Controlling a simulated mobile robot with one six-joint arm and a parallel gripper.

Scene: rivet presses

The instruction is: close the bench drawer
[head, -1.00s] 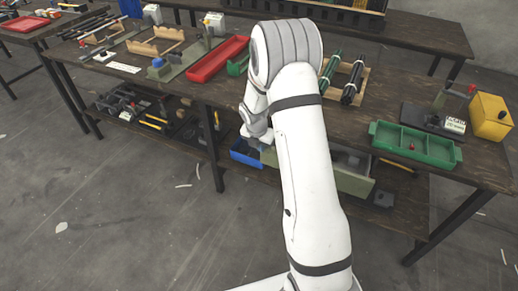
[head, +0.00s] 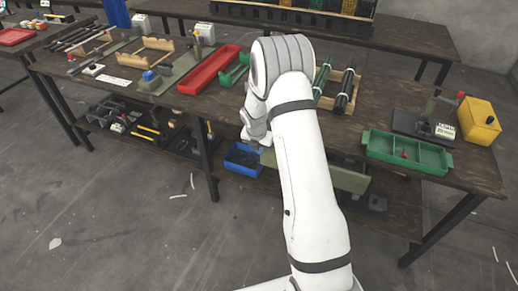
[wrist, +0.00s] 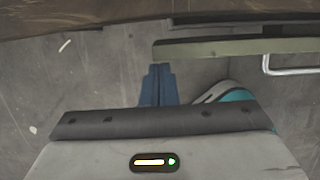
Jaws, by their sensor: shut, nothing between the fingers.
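The bench drawer has an olive-green front (head: 350,178) under the bench top, partly hidden behind my arm in the head view. In the wrist view its front (wrist: 235,47) crosses the upper right as a bar, with a pale metal handle (wrist: 290,70) at the right. The front stands out from the bench edge, with a grey gap behind it. My gripper (head: 256,147) is low by the bench front, left of the visible drawer front. Its blue fingers (wrist: 158,85) are shut and empty in the wrist view, just below the front's left end. Contact is unclear.
The bench top (head: 395,105) carries a green tray (head: 405,153), a red tray (head: 210,70) and a yellow box (head: 479,118). A blue bin (head: 243,160) sits on the lower shelf near my gripper. Bench legs (head: 208,165) stand nearby. The floor in front is clear.

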